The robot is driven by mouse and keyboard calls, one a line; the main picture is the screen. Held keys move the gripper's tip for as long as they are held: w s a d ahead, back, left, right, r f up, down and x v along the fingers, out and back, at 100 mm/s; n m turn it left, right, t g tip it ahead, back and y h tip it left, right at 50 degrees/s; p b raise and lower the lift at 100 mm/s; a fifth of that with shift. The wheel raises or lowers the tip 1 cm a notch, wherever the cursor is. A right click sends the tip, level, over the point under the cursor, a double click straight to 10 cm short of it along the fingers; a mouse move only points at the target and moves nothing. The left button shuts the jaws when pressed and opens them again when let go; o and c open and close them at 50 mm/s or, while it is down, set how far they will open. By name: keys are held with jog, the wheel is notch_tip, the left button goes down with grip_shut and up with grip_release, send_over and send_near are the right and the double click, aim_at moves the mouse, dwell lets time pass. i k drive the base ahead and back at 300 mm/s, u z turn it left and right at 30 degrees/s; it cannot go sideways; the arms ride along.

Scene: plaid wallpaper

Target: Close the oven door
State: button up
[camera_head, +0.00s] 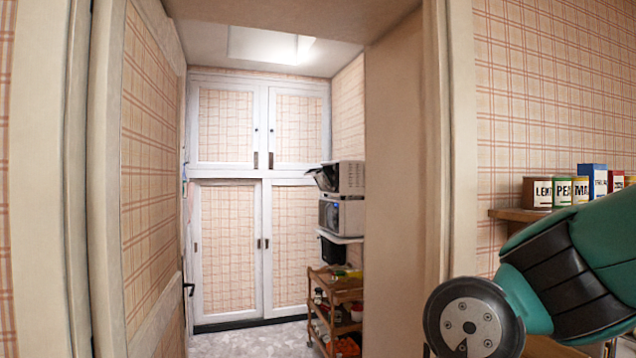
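Two oven-like appliances stand one above the other through the open doorway, at the right of the small room. The upper appliance (350,177) is silver, and a dark door-like panel (323,180) sticks out from its front to the left, as if partly open. The lower appliance (345,217) is silver with a dark front that looks shut. I cannot tell for certain which one is the oven. Part of my teal and black arm shows at the lower right, on this side of the doorway and far from both appliances. My gripper is not in view.
The doorway is open, its door (150,180) swung to the left. A wooden cart (338,292) with bottles stands below the appliances. White cupboards (265,180) line the back wall. Tiled floor (250,340) left of the cart is clear. A shelf (515,214) holds cans at right.

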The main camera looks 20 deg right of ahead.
aim_at(324, 184)
jog(key=z, duration=0.2)
jog(key=i, duration=4.6)
jog(key=u, duration=0.65)
